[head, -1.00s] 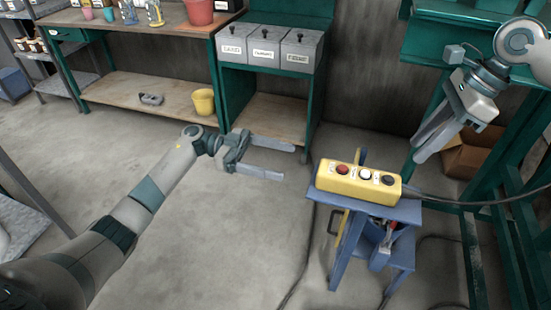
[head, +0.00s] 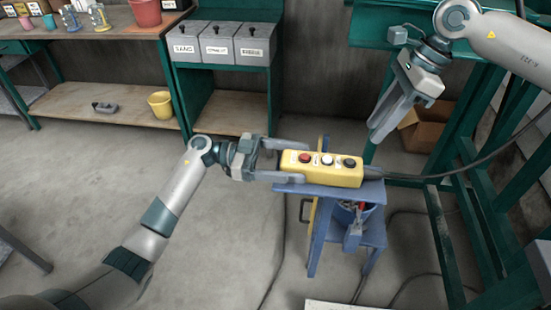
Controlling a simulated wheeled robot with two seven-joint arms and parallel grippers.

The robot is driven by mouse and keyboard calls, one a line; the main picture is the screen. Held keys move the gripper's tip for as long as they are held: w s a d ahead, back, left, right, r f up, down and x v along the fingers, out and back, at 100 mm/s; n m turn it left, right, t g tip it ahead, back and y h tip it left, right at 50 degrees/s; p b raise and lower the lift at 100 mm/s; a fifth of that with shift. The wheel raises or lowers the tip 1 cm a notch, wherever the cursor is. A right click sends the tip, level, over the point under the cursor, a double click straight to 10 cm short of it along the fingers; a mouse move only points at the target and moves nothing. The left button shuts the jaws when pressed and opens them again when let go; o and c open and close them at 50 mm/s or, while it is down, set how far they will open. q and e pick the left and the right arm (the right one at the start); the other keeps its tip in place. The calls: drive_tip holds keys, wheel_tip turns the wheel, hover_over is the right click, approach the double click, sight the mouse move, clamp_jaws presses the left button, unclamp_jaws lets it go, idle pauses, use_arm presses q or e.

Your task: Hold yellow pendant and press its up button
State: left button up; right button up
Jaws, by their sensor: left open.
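The yellow pendant (head: 335,176) lies on a small blue stand (head: 372,192). Its top carries a red, a white and a black button in a row, with small labels too small to read. My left gripper (head: 303,162) is open at the pendant's left end, one finger along the far side and one along the near side. I cannot tell whether the fingers touch it. My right gripper (head: 374,132) is above and to the right of the pendant, pointing down and left, apart from it. Its fingers look shut together and hold nothing visible.
A black cable (head: 450,177) runs from the pendant's right end. A green frame (head: 443,245) stands at the right, with a cardboard box (head: 428,130) behind. Grey labelled bins (head: 218,45) sit on a green cabinet at the back.

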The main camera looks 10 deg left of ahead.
sight(307, 163)
use_arm(q)
drive_tip(key=shift+d, duration=1.55)
drive_tip(key=c, duration=1.4)
use_arm(e)
drive_tip(key=shift+c, duration=0.3)
clamp_jaws()
